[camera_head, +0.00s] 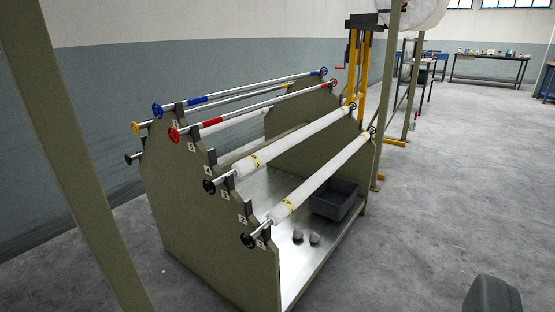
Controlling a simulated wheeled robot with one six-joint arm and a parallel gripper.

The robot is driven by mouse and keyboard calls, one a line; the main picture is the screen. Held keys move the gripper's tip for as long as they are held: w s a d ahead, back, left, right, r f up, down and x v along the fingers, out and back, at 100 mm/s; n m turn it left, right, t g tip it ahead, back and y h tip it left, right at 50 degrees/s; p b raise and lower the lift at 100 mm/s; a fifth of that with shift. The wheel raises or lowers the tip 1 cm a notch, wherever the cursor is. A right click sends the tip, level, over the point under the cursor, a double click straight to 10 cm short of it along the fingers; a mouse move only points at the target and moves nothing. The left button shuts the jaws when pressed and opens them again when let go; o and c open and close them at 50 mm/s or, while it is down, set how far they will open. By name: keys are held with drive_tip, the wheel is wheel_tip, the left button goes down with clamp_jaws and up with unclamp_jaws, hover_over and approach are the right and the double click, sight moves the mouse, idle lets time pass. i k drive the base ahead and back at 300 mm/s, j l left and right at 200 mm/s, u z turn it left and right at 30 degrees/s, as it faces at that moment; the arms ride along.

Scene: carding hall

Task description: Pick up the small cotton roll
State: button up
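A grey-green rack holds several metal rods. Two rods on its near right side carry long white rolls with yellow labels, the upper roll (296,137) and the lower roll (325,175). I cannot tell which of these is the small cotton roll. A dark grey rounded part, seemingly of my gripper (492,295), shows at the bottom right, well apart from the rack. Its fingers are not clearly visible.
A dark grey bin (335,203) stands on the shelf under the rods. Posts rise at the left (70,150) and behind the rack (385,95), near a yellow stand (362,65). The concrete floor (440,210) to the right is open. Tables (490,57) stand far back.

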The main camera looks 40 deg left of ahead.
sight(287, 206)
drive_tip(key=i+l+u, duration=0.3)
drive_tip(key=l+u, duration=0.35)
drive_tip(key=i+l+u, duration=0.15)
drive_tip(key=u, duration=0.15)
drive_tip(key=i+l, duration=0.1)
drive_tip(key=l, duration=0.2)
drive_tip(key=i, duration=0.5)
drive_tip(key=i+l+u, duration=0.1)
drive_tip(key=i, duration=0.45)
drive_tip(key=i+l, duration=0.15)
drive_tip(key=i, duration=0.35)
drive_tip(key=i+l+u, duration=0.1)
drive_tip(key=i, duration=0.4)
